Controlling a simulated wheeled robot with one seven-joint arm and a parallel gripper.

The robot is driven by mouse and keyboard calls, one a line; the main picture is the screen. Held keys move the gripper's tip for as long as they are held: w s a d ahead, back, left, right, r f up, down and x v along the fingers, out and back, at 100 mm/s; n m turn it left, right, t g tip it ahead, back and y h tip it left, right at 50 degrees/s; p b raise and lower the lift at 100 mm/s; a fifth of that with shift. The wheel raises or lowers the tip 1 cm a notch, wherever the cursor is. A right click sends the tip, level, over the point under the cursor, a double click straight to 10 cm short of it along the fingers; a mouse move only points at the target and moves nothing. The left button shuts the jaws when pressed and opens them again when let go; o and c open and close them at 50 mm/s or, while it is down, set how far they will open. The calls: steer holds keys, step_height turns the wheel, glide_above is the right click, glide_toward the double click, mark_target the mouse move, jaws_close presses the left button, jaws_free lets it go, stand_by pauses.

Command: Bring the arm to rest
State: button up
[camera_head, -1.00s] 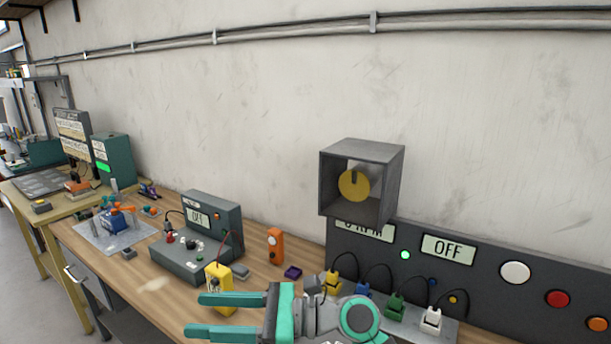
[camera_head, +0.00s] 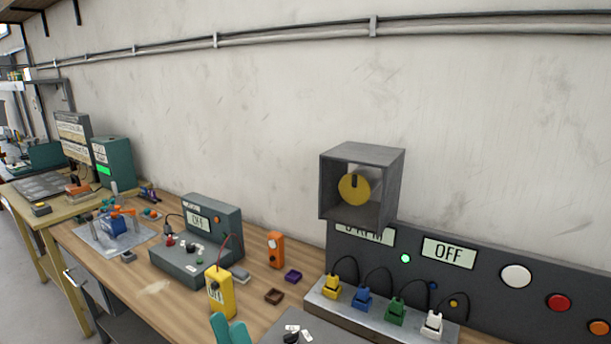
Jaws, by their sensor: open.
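No held object shows at the visible part of the gripper.
A wooden bench (camera_head: 150,289) runs along the wall. On it stand a grey meter unit (camera_head: 190,258), an orange device (camera_head: 275,249) and a strip with coloured plugs (camera_head: 345,315). A grey open-fronted box (camera_head: 377,155) with a yellow disc sits above the dark panel (camera_head: 486,285).

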steer(key=s+d+f+m+h, duration=0.2)
steer(key=s+f+m+h, duration=0.1)
steer(key=f+m+h, duration=0.45)
steer(key=s+d+f+m+t+h, duration=0.1)
steer(key=s+d+f+m+h, duration=0.15)
steer(key=f+m+h, duration=0.55)
steer(key=s+d+f+m+h, duration=0.1)
steer(key=s+f+m+h, duration=0.3)
steer(key=f+m+h, duration=0.4)
steer(key=s+d+f+m+g+y, duration=0.1)
steer(key=s+d+f+g, duration=0.1)
steer(key=s+f, duration=0.4)
steer(key=s+d+f+m+g+y, duration=0.1)
steer(key=s+f+g, duration=0.4)
steer(key=s, duration=0.5)
steer(key=d+f+m, duration=0.1)
steer(key=d, duration=0.1)
steer(key=shift+s+d, duration=0.3)
steer(key=shift+s, duration=0.05)
steer(key=shift+r, duration=0.1)
steer(key=c, duration=0.4)
steer(key=shift+w, duration=0.1)
